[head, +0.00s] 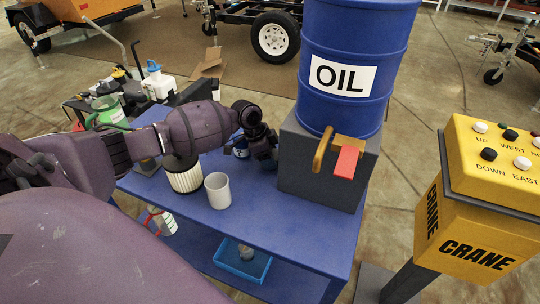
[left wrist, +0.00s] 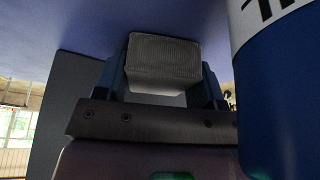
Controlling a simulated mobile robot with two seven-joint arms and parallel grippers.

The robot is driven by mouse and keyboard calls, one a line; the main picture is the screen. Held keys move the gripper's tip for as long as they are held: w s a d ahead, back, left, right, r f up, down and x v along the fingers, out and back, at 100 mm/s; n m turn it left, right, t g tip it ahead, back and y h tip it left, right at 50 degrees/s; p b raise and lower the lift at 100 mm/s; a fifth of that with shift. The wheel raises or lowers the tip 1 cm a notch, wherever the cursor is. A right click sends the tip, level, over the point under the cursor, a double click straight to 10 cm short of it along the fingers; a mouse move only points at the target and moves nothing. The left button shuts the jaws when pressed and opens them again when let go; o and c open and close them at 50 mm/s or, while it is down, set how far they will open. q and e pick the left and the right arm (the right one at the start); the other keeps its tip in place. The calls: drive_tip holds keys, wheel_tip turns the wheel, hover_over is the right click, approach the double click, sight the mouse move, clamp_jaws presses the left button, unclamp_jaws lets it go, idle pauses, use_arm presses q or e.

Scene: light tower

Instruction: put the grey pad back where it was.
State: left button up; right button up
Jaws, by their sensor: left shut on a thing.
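My left gripper (head: 264,152) is low over the blue table, just left of the dark block under the oil drum. In the left wrist view the gripper (left wrist: 166,72) is shut on the grey pad (left wrist: 165,54), a light grey ribbed block between its two fingers. The blue tabletop (left wrist: 90,22) shows close beyond the pad; I cannot tell whether they touch. In the head view the pad is hidden by the gripper. My right gripper is not in view.
The blue oil drum (head: 355,70) stands on the dark block (head: 310,175). A white cup (head: 217,190) and a pleated filter (head: 184,175) stand on the blue table (head: 270,215). A blue-and-white can (head: 241,147) is beside the gripper. The yellow crane control box (head: 470,215) is right.

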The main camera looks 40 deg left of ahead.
use_arm(q)
drive_tip(key=o, duration=0.9)
drive_tip(key=shift+f, duration=0.1)
drive_tip(key=shift+o, duration=0.5)
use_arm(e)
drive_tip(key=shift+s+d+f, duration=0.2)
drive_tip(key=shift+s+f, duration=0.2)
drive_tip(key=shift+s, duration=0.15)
use_arm(q)
drive_tip(key=p+v, duration=0.2)
drive_tip(key=v, duration=1)
drive_tip(key=shift+r, duration=0.2)
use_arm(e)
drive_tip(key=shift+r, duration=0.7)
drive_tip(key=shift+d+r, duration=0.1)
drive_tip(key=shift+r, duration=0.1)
